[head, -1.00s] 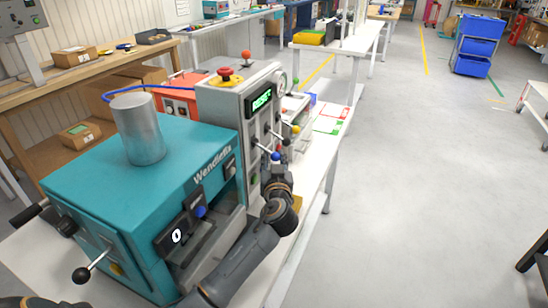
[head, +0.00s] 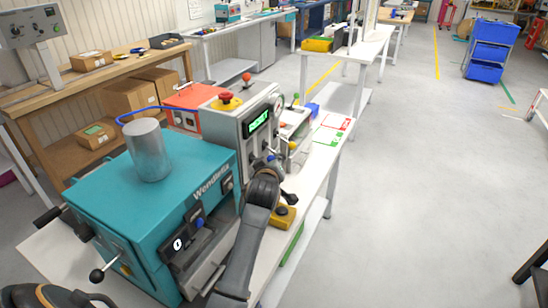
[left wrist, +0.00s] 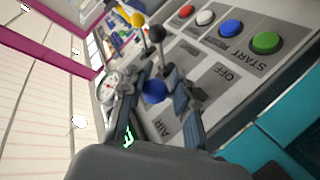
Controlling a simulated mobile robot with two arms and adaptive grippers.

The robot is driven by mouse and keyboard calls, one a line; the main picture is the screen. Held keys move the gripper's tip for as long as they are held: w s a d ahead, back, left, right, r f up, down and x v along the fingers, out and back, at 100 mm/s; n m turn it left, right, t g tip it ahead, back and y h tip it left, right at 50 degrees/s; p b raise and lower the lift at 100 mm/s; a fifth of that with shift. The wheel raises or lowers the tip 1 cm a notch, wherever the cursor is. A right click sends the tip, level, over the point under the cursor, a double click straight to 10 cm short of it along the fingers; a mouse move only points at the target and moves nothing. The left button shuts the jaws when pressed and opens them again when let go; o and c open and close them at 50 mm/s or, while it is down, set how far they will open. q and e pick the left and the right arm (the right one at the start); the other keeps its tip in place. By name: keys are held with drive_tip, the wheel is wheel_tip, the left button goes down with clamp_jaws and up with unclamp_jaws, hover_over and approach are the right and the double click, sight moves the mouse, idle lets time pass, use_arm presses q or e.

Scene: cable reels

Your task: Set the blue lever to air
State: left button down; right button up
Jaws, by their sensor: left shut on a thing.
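The blue lever's round knob (left wrist: 153,92) sits between the two fingers of my left gripper (left wrist: 158,100) in the left wrist view. The fingers are closed on it. In the head view my left gripper (head: 270,165) is at the front of the grey control panel (head: 254,140), and my wrist hides much of the levers. The word AIR (left wrist: 163,128) and the word OFF (left wrist: 227,75) are printed on the panel by the levers. I cannot tell exactly which mark the blue lever points at.
A black-knobbed lever (left wrist: 157,33) and a yellow-knobbed lever (left wrist: 137,19) stand close beyond the blue one. A green START button (left wrist: 266,43) and other push buttons are beside them. The teal machine (head: 105,185) stands left of my arm.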

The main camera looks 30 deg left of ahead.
use_arm(q)
drive_tip(key=shift+a+r+n+p, duration=0.25)
drive_tip(key=shift+r+p, duration=0.2)
drive_tip(key=shift+r, duration=0.05)
drive_tip(key=shift+a+r+n+p, duration=0.25)
drive_tip(key=shift+r+p, duration=0.2)
drive_tip(key=shift+r, duration=0.05)
drive_tip(key=shift+h+p, duration=0.3)
drive_tip(key=shift+p, duration=0.05)
use_arm(e)
drive_tip(key=shift+d+r, duration=0.3)
drive_tip(key=shift+r, duration=0.6)
drive_tip(key=shift+d+r, duration=0.3)
drive_tip(key=shift+r, duration=0.55)
use_arm(q)
drive_tip(key=shift+f, duration=0.1)
use_arm(e)
drive_tip(key=shift+w, duration=0.1)
use_arm(q)
drive_tip(key=c, duration=0.9)
unclamp_jaws()
drive_tip(key=shift+s+a+n, duration=0.1)
drive_tip(key=shift+n, duration=0.2)
drive_tip(key=shift+c, duration=0.2)
drive_tip(key=shift+o, duration=0.7)
drive_tip(key=shift+a, duration=0.15)
drive_tip(key=shift+s, duration=0.15)
use_arm(e)
drive_tip(key=shift+a, duration=0.2)
